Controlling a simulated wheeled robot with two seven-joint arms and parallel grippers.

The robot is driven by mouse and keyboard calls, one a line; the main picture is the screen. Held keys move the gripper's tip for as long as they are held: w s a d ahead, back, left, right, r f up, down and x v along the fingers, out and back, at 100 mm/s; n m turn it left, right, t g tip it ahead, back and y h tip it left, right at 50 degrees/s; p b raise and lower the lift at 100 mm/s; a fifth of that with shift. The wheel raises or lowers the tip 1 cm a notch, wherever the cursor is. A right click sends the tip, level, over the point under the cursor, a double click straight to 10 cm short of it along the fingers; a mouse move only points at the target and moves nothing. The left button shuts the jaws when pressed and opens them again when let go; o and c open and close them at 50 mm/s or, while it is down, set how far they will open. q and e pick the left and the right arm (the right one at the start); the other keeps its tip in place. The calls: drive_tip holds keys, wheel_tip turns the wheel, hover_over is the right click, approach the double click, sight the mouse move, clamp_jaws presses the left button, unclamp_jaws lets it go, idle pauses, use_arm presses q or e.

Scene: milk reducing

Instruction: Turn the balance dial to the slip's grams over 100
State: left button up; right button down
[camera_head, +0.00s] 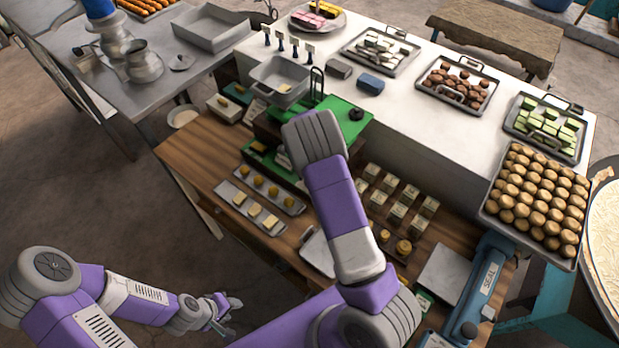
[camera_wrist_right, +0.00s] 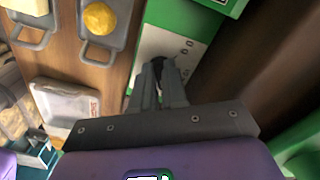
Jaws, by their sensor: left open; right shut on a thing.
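The green balance (camera_head: 345,122) stands on the wooden counter, with a grey pan (camera_head: 280,78) at its left. In the right wrist view its green front carries a pale dial face (camera_wrist_right: 155,42) with small marks I cannot read. My right gripper (camera_wrist_right: 160,72) is shut on a small dark piece at that face, the balance dial (camera_wrist_right: 158,68), mostly hidden between the fingers. In the head view my right arm hides this gripper and the dial. My left gripper (camera_head: 229,307) is open and empty, low at the left, away from the counter.
Trays with yellow pieces (camera_head: 243,203) lie left of my right arm. Several small boxes (camera_head: 397,212) stand to its right. A blue sealer (camera_head: 478,290) is at the counter's right. Sweet trays (camera_head: 457,82) fill the white counter behind.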

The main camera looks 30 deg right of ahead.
drive_tip(key=c, duration=1.2)
unclamp_jaws()
drive_tip(key=shift+o, duration=0.2)
wheel_tip(320, 180, up, 8)
drive_tip(key=shift+f, duration=0.15)
